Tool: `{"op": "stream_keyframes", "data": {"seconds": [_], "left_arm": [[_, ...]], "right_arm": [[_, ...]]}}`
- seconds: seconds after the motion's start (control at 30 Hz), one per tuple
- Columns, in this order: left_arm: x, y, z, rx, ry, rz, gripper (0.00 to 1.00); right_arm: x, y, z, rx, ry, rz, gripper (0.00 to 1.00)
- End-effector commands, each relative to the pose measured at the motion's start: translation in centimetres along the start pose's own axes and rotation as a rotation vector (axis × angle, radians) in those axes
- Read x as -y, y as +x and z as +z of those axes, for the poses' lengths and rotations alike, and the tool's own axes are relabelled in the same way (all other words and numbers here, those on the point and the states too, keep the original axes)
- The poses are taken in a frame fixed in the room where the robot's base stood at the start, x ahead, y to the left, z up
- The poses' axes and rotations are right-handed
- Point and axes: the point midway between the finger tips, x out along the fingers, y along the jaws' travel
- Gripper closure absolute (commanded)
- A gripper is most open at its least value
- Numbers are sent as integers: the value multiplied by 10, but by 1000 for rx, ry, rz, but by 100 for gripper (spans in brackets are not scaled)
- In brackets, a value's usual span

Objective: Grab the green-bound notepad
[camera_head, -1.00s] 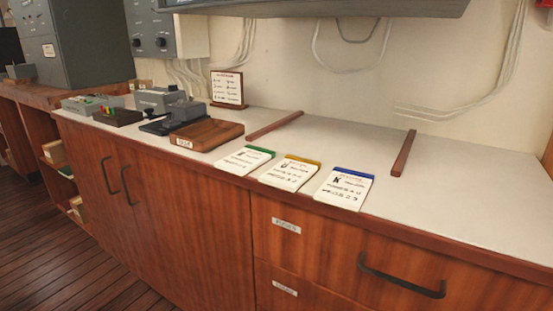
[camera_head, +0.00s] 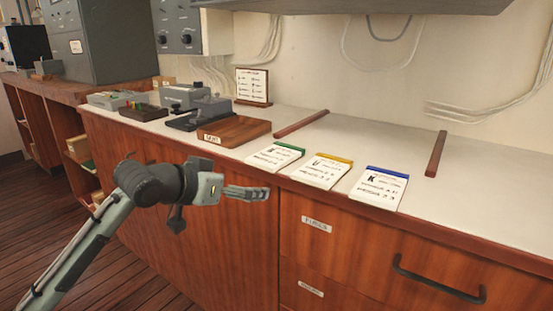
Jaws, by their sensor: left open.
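The green-bound notepad (camera_head: 274,159) lies flat on the white counter near its front edge, its green binding at the back. A yellow-bound notepad (camera_head: 320,172) and a blue-bound notepad (camera_head: 379,188) lie to its right in a row. My left gripper (camera_head: 262,193) is in front of the cabinet, below and a little left of the green-bound notepad in the picture. It points right, is open and holds nothing. It is apart from the notepad. My right gripper is not in view.
A wooden tray (camera_head: 232,132) with a label stands left of the notepads, with grey devices (camera_head: 184,96) beyond. Two wooden strips (camera_head: 301,123) lie on the counter. A small framed card (camera_head: 252,86) stands at the back.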

Motion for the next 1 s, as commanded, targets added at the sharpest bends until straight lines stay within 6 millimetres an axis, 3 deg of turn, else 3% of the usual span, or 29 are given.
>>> {"op": "stream_keyframes", "data": {"seconds": [0.03, 0.1, 0.23, 0.57, 0.8, 1.0], "left_arm": [[-3, -7, -26, -27, 25, 13, 5], [-8, -14, -48, -48, 43, 33, 5], [-14, -22, -71, -69, 59, 54, 5], [-19, 9, -78, -73, 60, 60, 5], [-22, 44, -80, -74, 61, 59, 5], [-23, 53, -80, -74, 62, 59, 5]], "right_arm": [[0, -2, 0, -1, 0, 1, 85], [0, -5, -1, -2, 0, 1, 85], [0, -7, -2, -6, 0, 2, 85], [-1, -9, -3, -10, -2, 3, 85], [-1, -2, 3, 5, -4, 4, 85], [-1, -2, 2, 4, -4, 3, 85]]}}
